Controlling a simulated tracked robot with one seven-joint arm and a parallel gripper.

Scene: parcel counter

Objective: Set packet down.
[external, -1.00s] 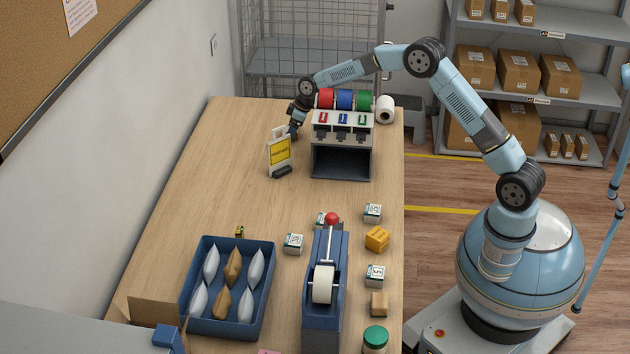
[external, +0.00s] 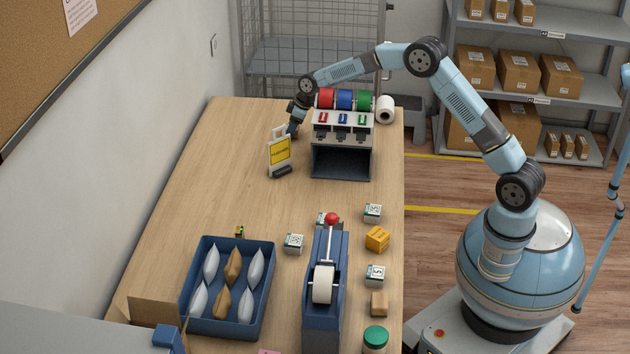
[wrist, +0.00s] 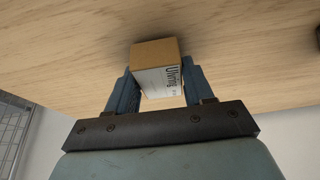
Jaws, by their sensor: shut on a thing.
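The packet (wrist: 158,70) is a small brown box with a white printed label, seen in the wrist view between my gripper's two fingers. My gripper (wrist: 162,88) is shut on it, one finger on each side. The wooden counter (wrist: 60,50) lies just beyond the packet; I cannot tell whether the two touch. In the external view my gripper (external: 292,130) is low over the far left part of the counter (external: 215,150), behind the yellow sign and left of the tape dispenser rack. The packet is hidden there.
The yellow sign (external: 280,152) stands close in front of my gripper. The rack with red, blue and green rolls (external: 341,160) is to its right. A blue tray of pouches (external: 268,300) and several small boxes lie nearer. The counter's left middle is clear.

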